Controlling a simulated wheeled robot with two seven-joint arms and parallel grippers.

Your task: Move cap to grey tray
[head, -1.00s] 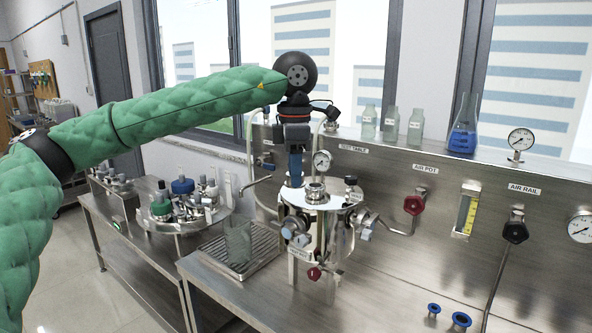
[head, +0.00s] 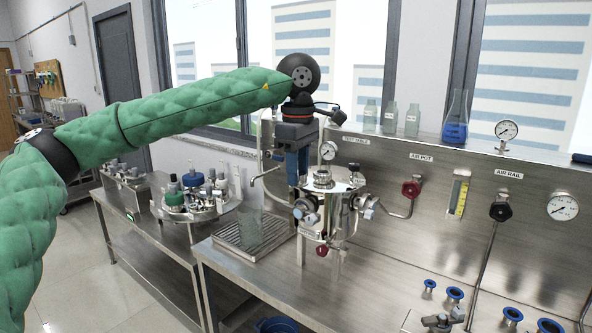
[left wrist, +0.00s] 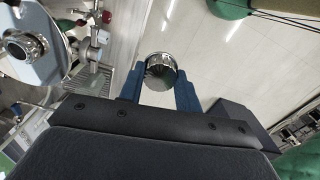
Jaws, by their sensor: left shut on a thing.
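My left gripper (head: 297,178) points down beside the steel vessel (head: 334,187) on the bench, to its left in the head view. In the left wrist view its blue fingers are shut on a shiny round metal cap (left wrist: 161,68), with bare floor behind it. The cap is hard to make out in the head view. A grey slotted metal tray (head: 228,240) lies on the bench left of the vessel, with a clear glass beaker (head: 250,228) on it. I cannot tell whether this is the grey tray named. My right gripper is not in view.
A side cart carries a round grey platter (head: 226,212) crowded with bottles. Valves, gauges and glassware line the steel back panel (head: 420,180). Blue rings (head: 454,294) and a metal fitting (head: 440,322) are at the bench's front right. The bench middle is mostly clear.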

